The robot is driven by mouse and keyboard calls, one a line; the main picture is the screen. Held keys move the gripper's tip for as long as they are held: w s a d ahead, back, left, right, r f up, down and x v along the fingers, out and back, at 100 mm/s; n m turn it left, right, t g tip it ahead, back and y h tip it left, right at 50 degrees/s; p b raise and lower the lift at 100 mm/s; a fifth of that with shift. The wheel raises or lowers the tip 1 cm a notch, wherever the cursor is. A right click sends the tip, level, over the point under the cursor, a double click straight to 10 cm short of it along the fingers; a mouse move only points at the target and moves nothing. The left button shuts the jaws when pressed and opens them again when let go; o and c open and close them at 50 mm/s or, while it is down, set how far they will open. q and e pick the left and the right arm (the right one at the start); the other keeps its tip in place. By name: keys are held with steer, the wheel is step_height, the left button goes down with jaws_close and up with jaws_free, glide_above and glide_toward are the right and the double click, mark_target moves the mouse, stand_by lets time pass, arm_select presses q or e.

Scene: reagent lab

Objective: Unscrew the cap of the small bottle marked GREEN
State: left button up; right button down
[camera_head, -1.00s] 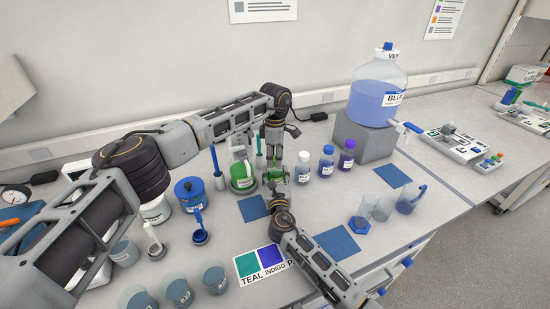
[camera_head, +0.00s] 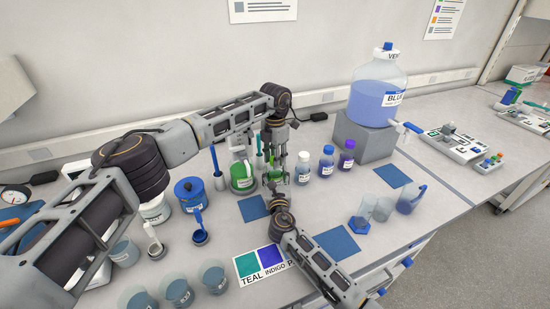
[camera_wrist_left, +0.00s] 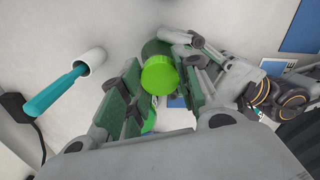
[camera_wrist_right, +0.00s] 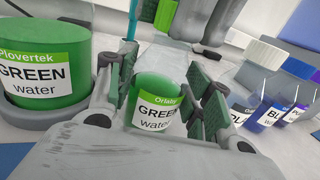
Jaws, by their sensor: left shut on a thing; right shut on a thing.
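The small GREEN bottle stands upright between my right gripper's pads in the right wrist view (camera_wrist_right: 158,100), its label facing that camera. My right gripper (camera_wrist_right: 165,105) is shut on its body. My left gripper (camera_wrist_left: 158,90) comes down from above and is shut on the bright green cap (camera_wrist_left: 160,75). In the head view, my left gripper (camera_head: 277,160) is directly above my right gripper (camera_head: 277,188); the fingers mostly hide the small bottle there. Whether the cap still touches the bottle's neck cannot be told.
A large GREEN water container (camera_wrist_right: 40,75) stands close at the left of the small bottle. A teal-handled tool in a white holder (camera_wrist_left: 65,85) is near my left gripper. A blue mat (camera_head: 338,243) lies bare in front.

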arm_select(q)
steer(key=n, duration=1.3)
steer(key=shift+w, duration=0.1)
steer(key=n, duration=1.2)
steer(key=shift+r, duration=0.1)
stand_by(0.4)
steer(key=o, duration=1.1)
steer(key=shift+r, duration=2.2)
